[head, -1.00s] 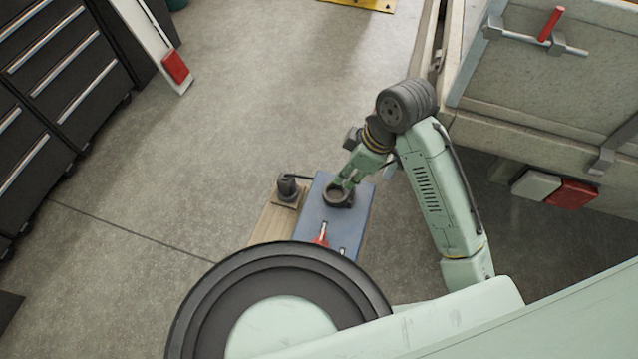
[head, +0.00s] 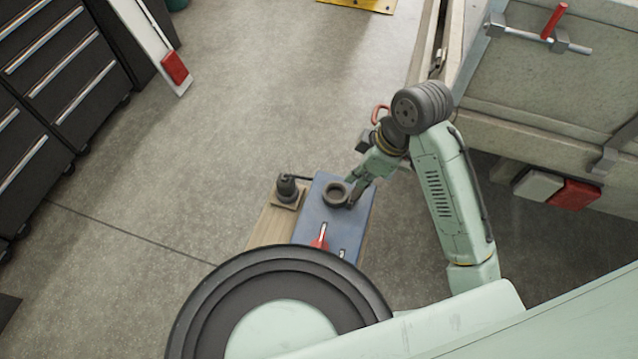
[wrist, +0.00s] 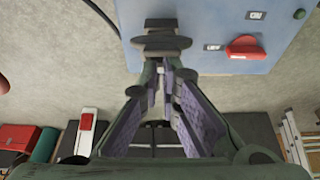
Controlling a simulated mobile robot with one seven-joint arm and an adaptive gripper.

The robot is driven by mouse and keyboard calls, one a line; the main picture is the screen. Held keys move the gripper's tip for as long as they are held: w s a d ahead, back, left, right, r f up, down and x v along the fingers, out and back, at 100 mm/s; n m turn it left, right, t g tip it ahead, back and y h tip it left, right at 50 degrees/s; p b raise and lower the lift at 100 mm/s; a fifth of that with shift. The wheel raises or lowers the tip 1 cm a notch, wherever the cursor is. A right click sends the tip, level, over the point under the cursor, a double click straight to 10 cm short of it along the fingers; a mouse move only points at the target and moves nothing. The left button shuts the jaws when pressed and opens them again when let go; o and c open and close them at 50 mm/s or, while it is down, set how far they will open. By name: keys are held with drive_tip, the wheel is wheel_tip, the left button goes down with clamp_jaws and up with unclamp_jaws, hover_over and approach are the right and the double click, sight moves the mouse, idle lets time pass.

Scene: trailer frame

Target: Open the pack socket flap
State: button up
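I cannot tell a separate flap there. In the wrist view a dark disc-like part (wrist: 161,44) lies just beyond my fingertips, with a small dark block behind it. My gripper (head: 351,190) is at the right side of the socket.
A red lever (head: 320,238) stands out of the blue box near its front end. A dark fitting (head: 287,188) with a cable sits on a wooden board (head: 270,226) left of the box. The trailer frame (head: 540,130) is close on the right. Open floor lies left.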

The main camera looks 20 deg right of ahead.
drive_tip(key=o, duration=0.3)
drive_tip(key=shift+a, duration=0.1)
wheel_tip(320, 180, up, 5)
drive_tip(key=p, duration=0.3)
drive_tip(key=shift+p, duration=0.3)
idle(0.5)
